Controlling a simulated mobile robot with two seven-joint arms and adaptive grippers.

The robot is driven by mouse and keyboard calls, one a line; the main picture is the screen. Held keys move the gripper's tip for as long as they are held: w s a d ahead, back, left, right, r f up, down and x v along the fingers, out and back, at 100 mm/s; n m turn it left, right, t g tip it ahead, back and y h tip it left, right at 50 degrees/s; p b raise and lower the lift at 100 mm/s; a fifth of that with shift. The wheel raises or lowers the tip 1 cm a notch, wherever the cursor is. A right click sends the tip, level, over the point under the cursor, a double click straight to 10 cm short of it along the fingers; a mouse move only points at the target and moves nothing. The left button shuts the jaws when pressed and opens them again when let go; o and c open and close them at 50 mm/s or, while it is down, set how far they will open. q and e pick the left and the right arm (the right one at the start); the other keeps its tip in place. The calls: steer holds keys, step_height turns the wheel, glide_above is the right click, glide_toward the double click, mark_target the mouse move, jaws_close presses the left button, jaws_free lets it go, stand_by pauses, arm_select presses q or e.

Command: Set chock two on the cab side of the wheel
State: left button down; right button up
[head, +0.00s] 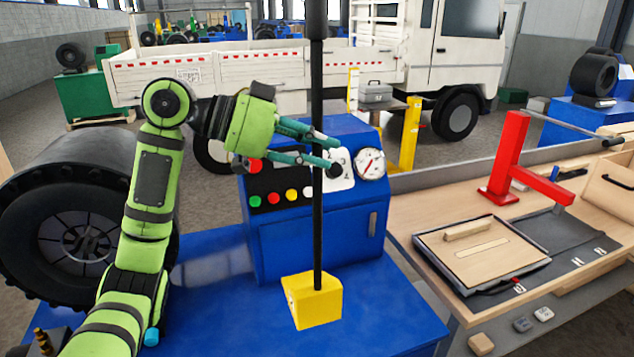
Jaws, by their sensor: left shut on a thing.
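A yellow chock (313,301) sits at the lower end of a long black pole (317,220) that runs up out of the picture. My left gripper (326,157) is shut on this pole, well above the chock. The chock shows in front of the blue bench top; I cannot tell whether it touches it. The white truck stands behind, its cab (465,45) at the right. Its rear wheel (212,152) is partly hidden by my left arm and the blue cabinet. Its front wheel (457,117) is under the cab. My right gripper is out of view.
A blue cabinet (270,235) with buttons and a gauge stands on the blue bench (385,310). A big black tyre (75,225) is at the left. A wooden workbench (400,210) with a red press (510,160) is at the right. A toolbox (376,93) stands near yellow posts.

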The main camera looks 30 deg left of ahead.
mark_target(314, 200)
arm_select(q)
step_height(314, 200, down, 4)
steer(key=shift+r+p, duration=0.1)
steer(key=shift+p, duration=0.3)
steer(key=shift+f, duration=0.75)
step_height(314, 200, down, 3)
steer(key=shift+r+p, duration=0.1)
steer(key=shift+p, duration=0.5)
steer(key=shift+f, duration=0.4)
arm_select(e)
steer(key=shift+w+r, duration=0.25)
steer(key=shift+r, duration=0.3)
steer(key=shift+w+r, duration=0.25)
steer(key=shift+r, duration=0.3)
arm_select(q)
steer(key=c, duration=1)
jaws_free()
steer(key=shift+f, duration=0.25)
steer(key=shift+s+d, duration=0.1)
steer(key=shift+s, duration=0.1)
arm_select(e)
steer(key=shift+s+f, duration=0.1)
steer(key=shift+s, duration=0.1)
